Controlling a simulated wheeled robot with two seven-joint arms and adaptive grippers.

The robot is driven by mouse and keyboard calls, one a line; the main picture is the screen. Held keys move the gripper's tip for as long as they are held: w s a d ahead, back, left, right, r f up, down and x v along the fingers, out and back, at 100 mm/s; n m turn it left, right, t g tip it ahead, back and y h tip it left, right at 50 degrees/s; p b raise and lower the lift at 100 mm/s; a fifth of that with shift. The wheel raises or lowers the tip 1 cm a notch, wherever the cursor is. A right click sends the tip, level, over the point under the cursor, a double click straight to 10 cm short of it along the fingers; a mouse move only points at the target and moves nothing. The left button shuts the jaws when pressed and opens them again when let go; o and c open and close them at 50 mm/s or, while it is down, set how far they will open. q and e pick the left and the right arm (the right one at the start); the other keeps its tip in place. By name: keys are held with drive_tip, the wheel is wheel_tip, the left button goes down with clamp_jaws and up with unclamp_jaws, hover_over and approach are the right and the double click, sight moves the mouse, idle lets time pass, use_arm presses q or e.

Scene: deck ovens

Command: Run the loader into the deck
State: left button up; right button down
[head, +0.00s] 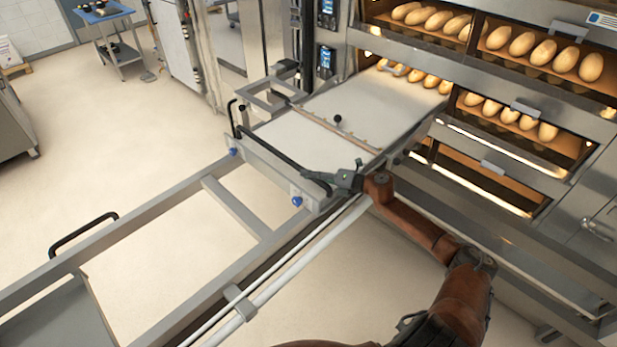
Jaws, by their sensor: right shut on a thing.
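The loader (290,145) is a flat white belt in a grey metal frame. Its far end reaches the lit mouth of an oven deck (375,62). A row of loaves (430,80) lies at that mouth; I cannot tell whether they are on the belt or the deck floor. A black handle (271,150) runs along the loader's near end. My right gripper (326,179) is shut on this handle at its right end. My left gripper is out of view.
Long grey rails (130,220) with a cross-piece run toward me at lower left. Other decks hold loaves (540,50) at upper right; one lower deck (475,180) looks empty. A small blue-topped cart (125,45) stands at the back left. The floor (130,130) left of the rails is clear.

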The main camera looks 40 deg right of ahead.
drive_tip(key=c, duration=2.2)
unclamp_jaws()
drive_tip(key=shift+w+d+r, duration=0.15)
drive_tip(key=shift+d+r, duration=0.05)
drive_tip(key=shift+d, duration=0.2)
drive_tip(key=o, duration=0.4)
drive_tip(key=shift+f, duration=0.2)
drive_tip(key=shift+c, duration=0.2)
drive_tip(key=shift+a, duration=0.15)
drive_tip(key=v, duration=1.2)
drive_tip(key=shift+a, duration=0.1)
